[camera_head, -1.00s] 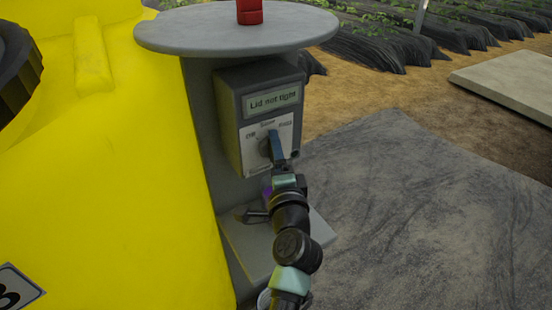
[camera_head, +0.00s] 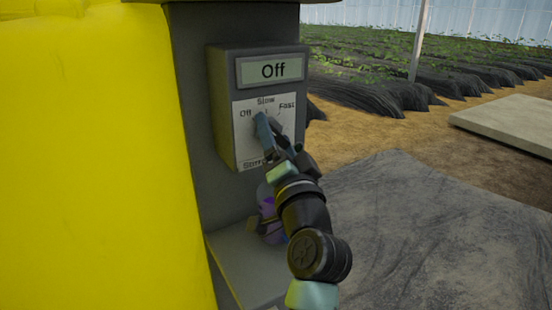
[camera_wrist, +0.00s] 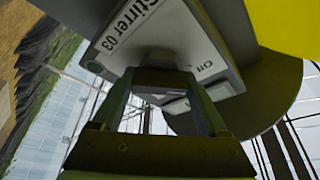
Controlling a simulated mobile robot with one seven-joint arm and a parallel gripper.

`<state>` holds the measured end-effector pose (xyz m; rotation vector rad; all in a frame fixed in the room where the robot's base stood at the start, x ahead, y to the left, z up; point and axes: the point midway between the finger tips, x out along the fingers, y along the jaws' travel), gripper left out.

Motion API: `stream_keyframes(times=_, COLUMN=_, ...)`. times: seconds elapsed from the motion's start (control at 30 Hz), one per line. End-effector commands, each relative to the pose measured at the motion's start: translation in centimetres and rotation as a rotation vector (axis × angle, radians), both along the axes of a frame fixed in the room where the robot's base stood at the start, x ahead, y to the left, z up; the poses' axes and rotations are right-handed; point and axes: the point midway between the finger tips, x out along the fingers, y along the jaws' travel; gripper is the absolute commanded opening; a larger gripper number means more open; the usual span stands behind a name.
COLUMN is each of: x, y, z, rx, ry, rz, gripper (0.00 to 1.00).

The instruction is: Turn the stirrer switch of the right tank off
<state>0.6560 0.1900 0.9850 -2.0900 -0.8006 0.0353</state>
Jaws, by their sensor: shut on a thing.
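The stirrer control box (camera_head: 222,110) is mounted on a grey post beside the yellow tank. Its display (camera_head: 270,70) reads "Off". The white dial plate (camera_head: 285,120) is marked Off, Slow and Fast. The switch knob (camera_head: 261,119) is mostly hidden by my fingers. My gripper (camera_head: 266,130) is shut on the knob, its blue finger leaning up and left toward the Off side. In the wrist view, the fingers of my gripper (camera_wrist: 168,80) reach to the plate, which reads "Stirrer 03" (camera_wrist: 148,17) and "Off".
The yellow tank (camera_head: 90,150) stands close on the left. A grey ledge (camera_head: 240,260) juts out below the box, with a purple item (camera_head: 268,210) partly hidden behind my arm.

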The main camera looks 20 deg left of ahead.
Motion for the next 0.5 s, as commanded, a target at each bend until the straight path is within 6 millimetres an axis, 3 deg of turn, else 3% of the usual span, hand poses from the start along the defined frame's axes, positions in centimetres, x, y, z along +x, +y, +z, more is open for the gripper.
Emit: stream_keyframes(times=0.5, x=0.0, y=0.09, z=-0.14, rx=-0.045, ry=-0.051, rz=0.003, gripper=0.21)
